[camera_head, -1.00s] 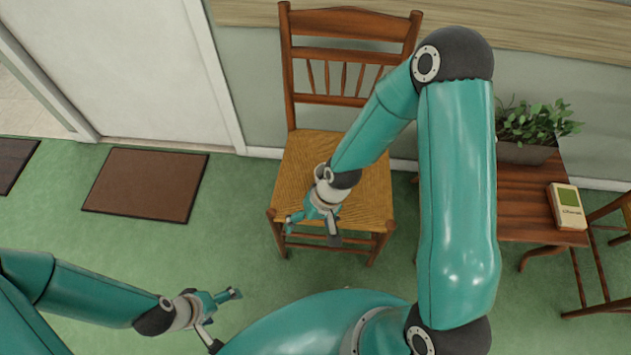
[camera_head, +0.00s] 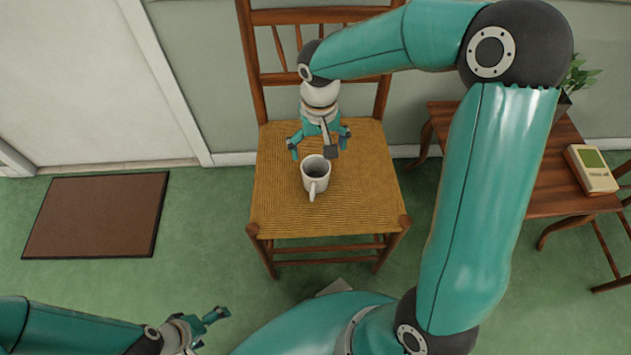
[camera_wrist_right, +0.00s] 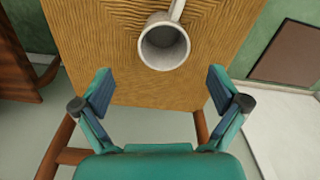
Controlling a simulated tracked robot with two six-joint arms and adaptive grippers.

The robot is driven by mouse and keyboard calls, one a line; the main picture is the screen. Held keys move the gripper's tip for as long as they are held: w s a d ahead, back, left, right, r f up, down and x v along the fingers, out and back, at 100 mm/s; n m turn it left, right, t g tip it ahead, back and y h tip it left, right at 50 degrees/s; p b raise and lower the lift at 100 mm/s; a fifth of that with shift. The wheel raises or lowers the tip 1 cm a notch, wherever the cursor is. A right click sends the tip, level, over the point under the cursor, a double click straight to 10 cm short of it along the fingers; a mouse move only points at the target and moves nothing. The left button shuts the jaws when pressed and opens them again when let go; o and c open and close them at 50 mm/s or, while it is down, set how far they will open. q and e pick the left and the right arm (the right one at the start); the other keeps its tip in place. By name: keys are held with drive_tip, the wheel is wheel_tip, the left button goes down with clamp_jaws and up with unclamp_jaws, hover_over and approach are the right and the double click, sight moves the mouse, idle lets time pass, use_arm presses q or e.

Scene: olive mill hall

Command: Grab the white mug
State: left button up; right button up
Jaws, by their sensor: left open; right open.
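The white mug (camera_head: 316,174) stands upright on the woven seat of the wooden chair (camera_head: 275,205), with its handle toward the front of the seat. My right gripper (camera_head: 322,147) is open and empty just behind the mug, above the rear part of the seat. In the right wrist view the mug (camera_wrist_right: 164,45) lies ahead of the open fingers (camera_wrist_right: 160,92), roughly centred between them and apart from both. My left gripper (camera_head: 208,330) is open and empty at the lower left, above the green floor, far from the mug.
The chair's slatted back rises behind my right gripper. A brown mat (camera_head: 97,215) lies on the floor at the left. The seat around the mug is bare.

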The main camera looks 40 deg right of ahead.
drive_tip(key=b, duration=0.1)
approach(317, 176)
drive_tip(key=shift+s+a+f, duration=0.35)
drive_tip(key=shift+s+a, duration=0.15)
drive_tip(key=shift+s, duration=0.3)
drive_tip(key=f, duration=0.1)
drive_tip(key=f+b, duration=0.1)
drive_tip(key=f, duration=0.1)
drive_tip(key=f+b, duration=0.1)
drive_tip(key=shift+s+a+f, duration=0.2)
drive_tip(key=shift+s+a, duration=0.05)
drive_tip(key=shift+f, duration=0.45)
drive_tip(key=shift+r, duration=0.1)
drive_tip(key=c, duration=1.4)
